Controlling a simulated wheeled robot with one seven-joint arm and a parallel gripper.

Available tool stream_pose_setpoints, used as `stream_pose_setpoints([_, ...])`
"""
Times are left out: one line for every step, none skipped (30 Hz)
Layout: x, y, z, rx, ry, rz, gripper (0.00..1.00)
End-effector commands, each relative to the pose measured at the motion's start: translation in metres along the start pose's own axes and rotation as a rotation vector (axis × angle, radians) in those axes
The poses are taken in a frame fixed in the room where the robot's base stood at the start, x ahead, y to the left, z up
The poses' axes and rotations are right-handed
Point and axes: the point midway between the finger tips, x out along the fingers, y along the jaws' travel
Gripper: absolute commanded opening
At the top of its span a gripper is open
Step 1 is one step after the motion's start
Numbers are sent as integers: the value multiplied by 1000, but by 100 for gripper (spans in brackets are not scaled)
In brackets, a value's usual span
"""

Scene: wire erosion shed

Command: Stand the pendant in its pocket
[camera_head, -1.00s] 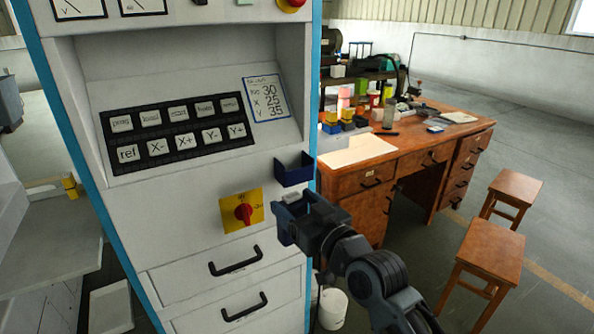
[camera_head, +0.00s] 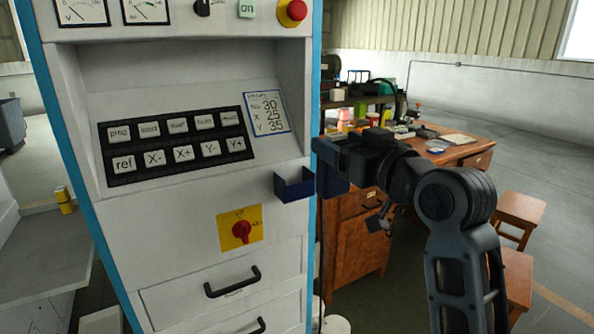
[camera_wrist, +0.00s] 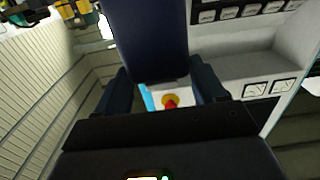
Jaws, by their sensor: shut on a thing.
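My gripper (camera_head: 328,152) is level with the keypad, just right of the white cabinet's front edge. It is shut on a dark blue slab-like thing, which appears to be the pendant (camera_head: 334,182). The slab hangs below the jaws and also fills the top middle of the wrist view (camera_wrist: 148,38). The pocket (camera_head: 293,186) is a small dark blue open-topped holder on the cabinet's right front edge. It looks empty. The pendant shows just right of the pocket in the head view; their distance in depth cannot be told.
The cabinet carries a black keypad (camera_head: 178,147), a red and yellow switch (camera_head: 241,231), drawer handles (camera_head: 233,283) and a red stop button (camera_head: 296,10). A cluttered wooden desk (camera_head: 462,152) and stools (camera_head: 513,208) stand behind my arm at the right.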

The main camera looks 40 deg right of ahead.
Motion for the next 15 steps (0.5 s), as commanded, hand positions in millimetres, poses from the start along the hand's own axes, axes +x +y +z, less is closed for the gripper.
stream_pose_setpoints([7, 0, 3, -1, 7, 0, 10])
stream_pose_setpoints([12, 0, 3, -1, 7, 1, 10])
stream_pose_setpoints([20, 0, -2, 1, 3, 0, 10])
stream_pose_setpoints([28, 0, -4, 1, 2, 0, 10])
stream_pose_setpoints([36, 0, -4, 1, 1, 0, 10])
stream_pose_setpoints([46, 0, -4, 0, 1, 0, 10])
stream_pose_setpoints([53, 0, -4, 1, 1, 0, 10])
stream_pose_setpoints([60, 0, -4, 1, 1, 0, 10])
stream_pose_setpoints([70, 0, -4, 1, 1, -1, 10])
stream_pose_setpoints([77, 0, -4, 1, 1, 0, 10])
stream_pose_setpoints([84, 0, -4, 1, 1, 0, 10])
stream_pose_setpoints([94, 0, -4, 1, 0, 0, 10])
stream_pose_setpoints([100, 0, -4, 0, 1, 0, 10])
stream_pose_setpoints([107, 0, -4, 0, 1, 0, 10])
stream_pose_setpoints([115, 0, -3, 0, 0, -1, 10])
